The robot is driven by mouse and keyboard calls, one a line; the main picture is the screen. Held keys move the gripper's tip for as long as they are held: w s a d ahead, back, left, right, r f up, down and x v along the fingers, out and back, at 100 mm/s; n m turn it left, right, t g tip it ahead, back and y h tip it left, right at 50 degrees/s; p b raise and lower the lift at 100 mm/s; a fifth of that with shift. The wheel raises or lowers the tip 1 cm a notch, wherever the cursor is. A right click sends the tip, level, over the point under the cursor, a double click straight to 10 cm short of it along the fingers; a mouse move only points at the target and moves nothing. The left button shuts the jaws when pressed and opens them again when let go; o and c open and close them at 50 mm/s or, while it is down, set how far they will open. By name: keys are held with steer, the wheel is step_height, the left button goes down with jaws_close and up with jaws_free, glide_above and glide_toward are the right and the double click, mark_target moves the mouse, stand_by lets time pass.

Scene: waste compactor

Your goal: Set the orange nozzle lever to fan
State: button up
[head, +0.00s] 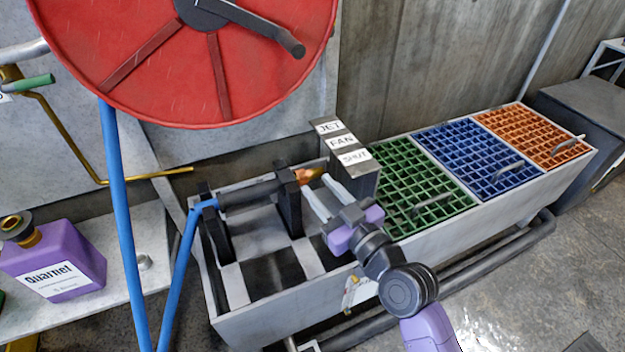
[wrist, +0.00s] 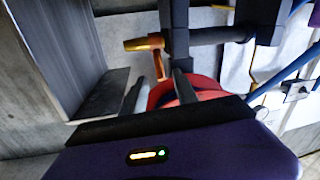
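The orange nozzle lever (head: 308,175) is at the right end of a dark nozzle held in black brackets over the trough. The lever also shows in the wrist view (wrist: 144,44) as a copper-orange T with a thin stem. A grey post (head: 342,142) beside it carries the labels JET, FAN and SHUT, with SHUT lowest. The lever sits low near the SHUT end; its exact setting is hard to tell. My gripper (head: 315,185) is open, fingertips apart and close to the lever. In the wrist view the stem lies just beyond the gap between the fingers; contact is unclear.
Green (head: 405,180), blue (head: 470,155) and orange (head: 530,130) grates lie right of the post. A red hose reel (head: 150,70) hangs above, with a blue hose (head: 125,220) running down. A purple jug (head: 55,262) stands left on a bench.

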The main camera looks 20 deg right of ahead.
mark_target(304, 175)
steer(key=shift+w+a, duration=0.15)
steer(key=shift+w, duration=0.7)
steer(key=shift+w+a, duration=0.15)
steer(key=shift+w, duration=0.7)
jaws_close()
